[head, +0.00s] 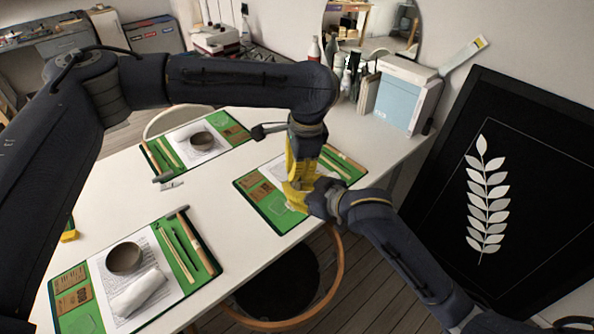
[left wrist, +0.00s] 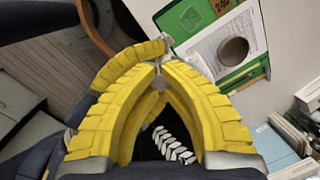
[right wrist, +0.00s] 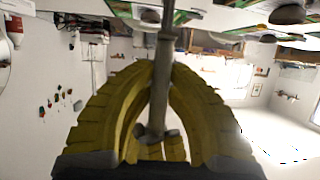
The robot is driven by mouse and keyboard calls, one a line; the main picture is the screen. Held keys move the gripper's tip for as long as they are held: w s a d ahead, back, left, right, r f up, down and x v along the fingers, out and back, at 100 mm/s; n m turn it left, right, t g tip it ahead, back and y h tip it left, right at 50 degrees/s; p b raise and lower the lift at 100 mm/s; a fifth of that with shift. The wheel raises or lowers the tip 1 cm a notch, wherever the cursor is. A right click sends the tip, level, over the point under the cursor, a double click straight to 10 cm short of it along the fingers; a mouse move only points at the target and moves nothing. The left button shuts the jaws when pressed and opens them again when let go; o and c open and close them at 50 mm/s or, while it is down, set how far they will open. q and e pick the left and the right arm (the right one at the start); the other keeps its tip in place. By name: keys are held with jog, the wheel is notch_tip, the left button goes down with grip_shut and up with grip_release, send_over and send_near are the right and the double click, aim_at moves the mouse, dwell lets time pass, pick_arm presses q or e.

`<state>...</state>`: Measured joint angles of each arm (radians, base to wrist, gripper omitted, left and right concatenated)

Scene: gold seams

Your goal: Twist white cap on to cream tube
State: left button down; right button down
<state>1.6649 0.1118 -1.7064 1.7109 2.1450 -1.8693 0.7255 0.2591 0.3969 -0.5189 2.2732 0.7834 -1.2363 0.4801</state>
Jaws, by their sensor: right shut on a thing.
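The right gripper (right wrist: 165,65) is shut on a slim grey-beige tube (right wrist: 160,85), which runs lengthwise between its yellow fingers. I take this as the cream tube; it looks greyish in shadow. In the head view the right gripper (head: 300,195) is above the right-hand green mat, with the left gripper (head: 298,165) pointing down against it. In the left wrist view the left fingertips (left wrist: 162,66) come close together around a small pale piece (left wrist: 161,82). I cannot tell whether this is the white cap or part of the tube, nor whether the left fingers grip it.
The white table (head: 215,215) holds green mats (head: 262,215) with bowls, papers and tools. A box (head: 400,95) and bottles stand at the back right. A black panel with a leaf design (head: 490,190) leans at the right. A round stool (head: 285,285) is by the front edge.

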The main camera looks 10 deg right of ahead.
pick_arm(q)
jog(key=m, duration=0.5)
jog(key=shift+m, duration=0.4)
jog(key=m, duration=0.5)
jog(key=shift+m, duration=0.4)
jog(key=c, duration=1.5)
grip_release()
jog(key=r, duration=0.4)
jog(key=d+r, duration=0.1)
jog(key=r, duration=0.3)
jog(key=s+r, duration=0.1)
jog(key=r, duration=0.2)
jog(key=shift+d+r, duration=0.15)
jog(key=shift+r, duration=0.25)
